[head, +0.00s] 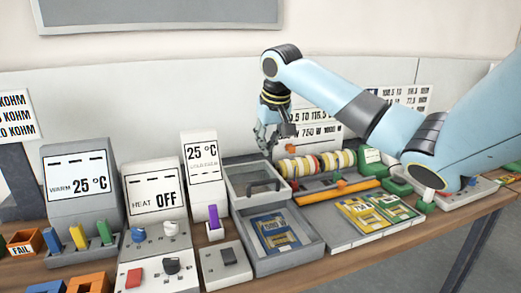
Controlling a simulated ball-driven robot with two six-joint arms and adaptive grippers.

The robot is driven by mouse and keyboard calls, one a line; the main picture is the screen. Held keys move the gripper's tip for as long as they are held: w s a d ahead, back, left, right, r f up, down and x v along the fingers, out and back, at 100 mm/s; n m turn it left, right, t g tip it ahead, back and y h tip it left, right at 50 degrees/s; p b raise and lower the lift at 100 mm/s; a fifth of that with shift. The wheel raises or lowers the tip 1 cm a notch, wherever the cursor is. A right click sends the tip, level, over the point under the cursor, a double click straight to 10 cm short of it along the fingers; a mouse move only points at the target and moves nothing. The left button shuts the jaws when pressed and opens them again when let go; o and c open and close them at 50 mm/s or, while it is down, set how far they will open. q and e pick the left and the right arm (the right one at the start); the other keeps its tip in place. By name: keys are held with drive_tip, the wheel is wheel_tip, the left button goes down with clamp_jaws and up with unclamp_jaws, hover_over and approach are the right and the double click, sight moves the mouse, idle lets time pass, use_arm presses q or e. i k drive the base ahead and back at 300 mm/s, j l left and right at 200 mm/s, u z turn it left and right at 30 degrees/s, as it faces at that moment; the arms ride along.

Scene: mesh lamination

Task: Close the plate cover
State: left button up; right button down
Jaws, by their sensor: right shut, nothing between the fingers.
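The plate cover looks like a grey frame with a clear or dark pane (250,171) standing open and tilted up behind a grey plate tray (289,262). A blue and yellow card (276,232) lies in the tray. My right gripper (268,149) hangs pointing down, above and behind the cover's top edge, apparently apart from it. It is shut with nothing between its fingers. My left gripper is not in view.
Right of the tray is a flat plate with yellow and green cards (367,215). Behind it are a row of coloured rolls (318,163) and an orange bar (337,192). Display boxes, including a heat panel (154,197), stand left. A purple-handled switch (214,217) is close to the cover.

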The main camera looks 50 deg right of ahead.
sight(282, 191)
drive_tip(key=i+l, duration=0.3)
drive_tip(key=l, duration=0.15)
drive_tip(key=i+l, duration=0.25)
drive_tip(key=l, duration=0.2)
drive_tip(key=i+l, duration=0.3)
drive_tip(key=l, duration=0.1)
